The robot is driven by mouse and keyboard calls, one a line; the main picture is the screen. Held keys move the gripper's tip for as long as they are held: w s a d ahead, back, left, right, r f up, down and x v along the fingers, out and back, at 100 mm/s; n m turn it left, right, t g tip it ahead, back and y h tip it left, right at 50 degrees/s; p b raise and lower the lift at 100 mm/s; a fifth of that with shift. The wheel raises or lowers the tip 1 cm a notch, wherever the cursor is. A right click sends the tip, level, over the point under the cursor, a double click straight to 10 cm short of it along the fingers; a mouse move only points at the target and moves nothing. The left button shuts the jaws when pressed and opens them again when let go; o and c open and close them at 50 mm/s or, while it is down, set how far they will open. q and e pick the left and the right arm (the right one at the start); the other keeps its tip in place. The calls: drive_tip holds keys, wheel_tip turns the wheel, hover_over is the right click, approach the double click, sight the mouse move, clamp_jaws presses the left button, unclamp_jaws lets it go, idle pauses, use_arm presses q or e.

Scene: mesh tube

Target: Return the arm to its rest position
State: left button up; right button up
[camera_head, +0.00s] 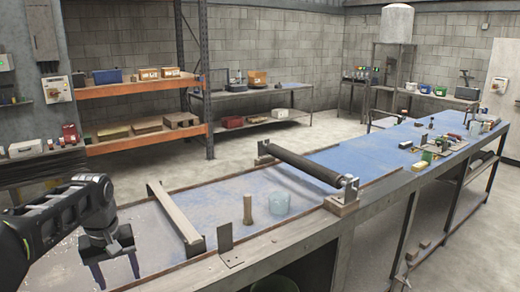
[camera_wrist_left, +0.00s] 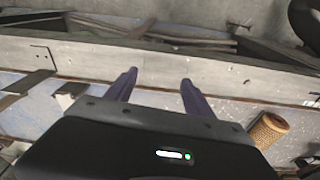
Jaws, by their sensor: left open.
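My left gripper (camera_head: 119,276) hangs at the lower left of the head view, jaws pointing down over the left end of the bench. Its two dark fingers stand apart with nothing between them. In the left wrist view the open fingers (camera_wrist_left: 158,82) also show empty. A brown textured tube (camera_wrist_left: 268,130) lies to the right of the fingers in that view, apart from them. My right gripper is not in view.
The long blue-topped bench (camera_head: 345,157) runs to the back right. A metal crossbar (camera_head: 176,220) and a dark roller (camera_head: 305,166) span it. An upright metal bracket (camera_head: 226,243) stands at its front edge. Small parts crowd its far end. Orange shelving (camera_head: 140,87) stands behind.

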use_arm(q)
drive_tip(key=s+d+f+m+h, duration=0.1)
drive_tip(key=d+f+m, duration=0.1)
drive_tip(key=d+f, duration=0.9)
drive_tip(key=s+d+f+m+h, duration=0.2)
drive_tip(key=d+f, duration=0.4)
drive_tip(key=f, duration=1)
drive_tip(key=s+d+f, duration=0.4)
drive_tip(key=s, duration=0.3)
drive_tip(key=s+d+f+h, duration=0.1)
drive_tip(key=s+d+f, duration=0.4)
drive_tip(key=s, duration=0.2)
drive_tip(key=s+d+f+m, duration=0.1)
drive_tip(key=s+d+f, duration=0.3)
drive_tip(key=s, duration=0.4)
drive_tip(key=shift+d+f+g+h, duration=0.3)
drive_tip(key=shift+d+f+g, duration=0.1)
drive_tip(key=shift+f, duration=0.15)
